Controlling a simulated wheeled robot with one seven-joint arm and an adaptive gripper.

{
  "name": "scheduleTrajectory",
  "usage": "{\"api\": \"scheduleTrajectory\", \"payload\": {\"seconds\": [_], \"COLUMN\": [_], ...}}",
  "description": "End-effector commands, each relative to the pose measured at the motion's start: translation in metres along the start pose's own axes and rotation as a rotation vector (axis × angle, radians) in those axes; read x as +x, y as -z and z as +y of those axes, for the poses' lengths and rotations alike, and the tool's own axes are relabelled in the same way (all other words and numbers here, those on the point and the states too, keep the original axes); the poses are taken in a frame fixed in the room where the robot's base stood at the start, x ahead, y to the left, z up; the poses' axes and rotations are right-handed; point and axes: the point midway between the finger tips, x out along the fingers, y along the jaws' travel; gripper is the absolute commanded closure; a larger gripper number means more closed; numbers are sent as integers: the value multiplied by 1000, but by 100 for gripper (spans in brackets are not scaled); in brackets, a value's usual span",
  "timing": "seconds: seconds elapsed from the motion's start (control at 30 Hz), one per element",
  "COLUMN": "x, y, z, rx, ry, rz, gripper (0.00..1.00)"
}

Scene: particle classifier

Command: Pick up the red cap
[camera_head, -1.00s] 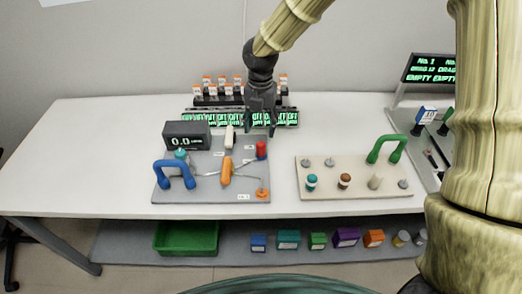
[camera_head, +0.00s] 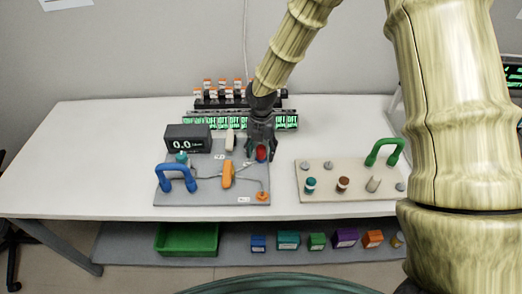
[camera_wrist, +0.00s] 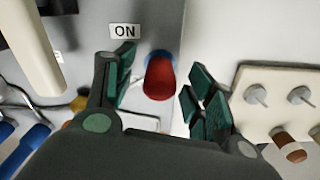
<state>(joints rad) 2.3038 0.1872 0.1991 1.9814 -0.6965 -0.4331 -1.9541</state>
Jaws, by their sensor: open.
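The red cap (camera_head: 261,153) stands at the right edge of the grey board (camera_head: 205,199), below the black display box. In the wrist view the red cap (camera_wrist: 159,80) sits on a blue ring, beside an "ON" label. My gripper (camera_head: 260,148) points down at the cap in the head view and partly hides it. In the wrist view my gripper (camera_wrist: 158,88) is open, with one finger left of the cap and one right of it. Neither finger visibly touches the cap.
A beige board (camera_head: 335,197) with a green handle (camera_head: 385,152) and several pegs lies to the right. On the grey board are a blue handle (camera_head: 177,177), an orange lever (camera_head: 228,174) and a white lever (camera_head: 230,140). Racks with green displays (camera_head: 212,122) stand behind.

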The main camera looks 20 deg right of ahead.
Motion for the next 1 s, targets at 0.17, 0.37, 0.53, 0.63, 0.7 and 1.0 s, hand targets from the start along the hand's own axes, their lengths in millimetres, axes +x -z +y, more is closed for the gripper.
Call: {"api": "scheduleTrajectory", "payload": {"seconds": [0.17, 0.37, 0.53, 0.63, 0.7, 1.0], "x": [5, 5, 5, 5, 5, 2], "y": [0, 0, 0, 0, 0, 0], "z": [0, 0, 0, 0, 0, 0], "rx": [-1, 0, -1, -1, -1, 0], "ry": [0, 0, -1, 0, 0, -1], "rz": [-1, -1, 0, 0, 0, -1], "gripper": [45, 51, 82, 89, 89, 89]}}
